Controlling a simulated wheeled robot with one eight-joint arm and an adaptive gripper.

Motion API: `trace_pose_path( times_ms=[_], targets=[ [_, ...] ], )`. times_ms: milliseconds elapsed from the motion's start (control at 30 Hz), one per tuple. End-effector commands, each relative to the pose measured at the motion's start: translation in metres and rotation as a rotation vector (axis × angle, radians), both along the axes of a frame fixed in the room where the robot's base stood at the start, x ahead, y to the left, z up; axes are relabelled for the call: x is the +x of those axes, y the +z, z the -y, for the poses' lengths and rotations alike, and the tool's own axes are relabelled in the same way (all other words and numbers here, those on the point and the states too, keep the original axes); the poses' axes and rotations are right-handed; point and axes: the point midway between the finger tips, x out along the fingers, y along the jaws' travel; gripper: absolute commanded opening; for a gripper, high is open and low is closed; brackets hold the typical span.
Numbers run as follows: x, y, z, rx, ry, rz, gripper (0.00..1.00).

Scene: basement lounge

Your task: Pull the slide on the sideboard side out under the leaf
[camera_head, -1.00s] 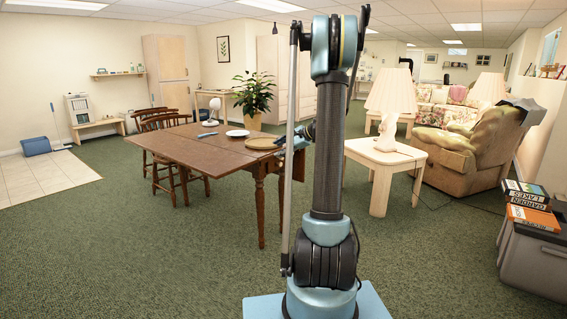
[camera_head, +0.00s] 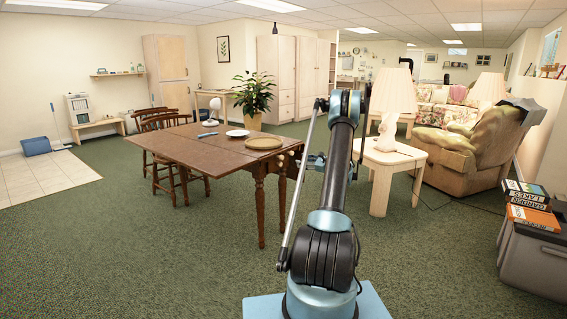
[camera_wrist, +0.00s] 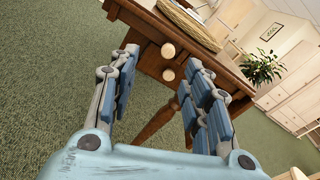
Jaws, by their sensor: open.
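The brown wooden table (camera_head: 190,147) with a leaf stands left of my arm in the head view. In the wrist view, the end of the table (camera_wrist: 219,77) shows two pale round knobs, an upper knob (camera_wrist: 168,50) and a lower knob (camera_wrist: 168,74). My gripper (camera_wrist: 161,64) is open, with one finger on each side of the knobs in the picture. Nothing is held between the fingers. I cannot tell how far the fingertips are from the knobs. In the head view, my arm partly hides the gripper. No slide is visibly pulled out.
A round woven mat (camera_head: 264,143) and a white plate (camera_head: 238,133) lie on the table. Wooden chairs (camera_head: 172,170) stand at its far left side. A side table with a lamp (camera_head: 381,165) stands right of my arm. Green carpet in front is clear.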

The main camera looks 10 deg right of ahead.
Motion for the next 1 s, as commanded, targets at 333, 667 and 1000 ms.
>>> trace_pose_path(
  times_ms=[333, 667, 1000],
  targets=[
    [0.01, -0.031, 0.025, 0.114, -0.032, -0.01, 0.44],
    [0.04, -0.031, -0.003, 0.114, -0.029, -0.01, 0.44],
    [0.084, -0.03, -0.043, 0.114, -0.03, -0.01, 0.44]
  ],
)
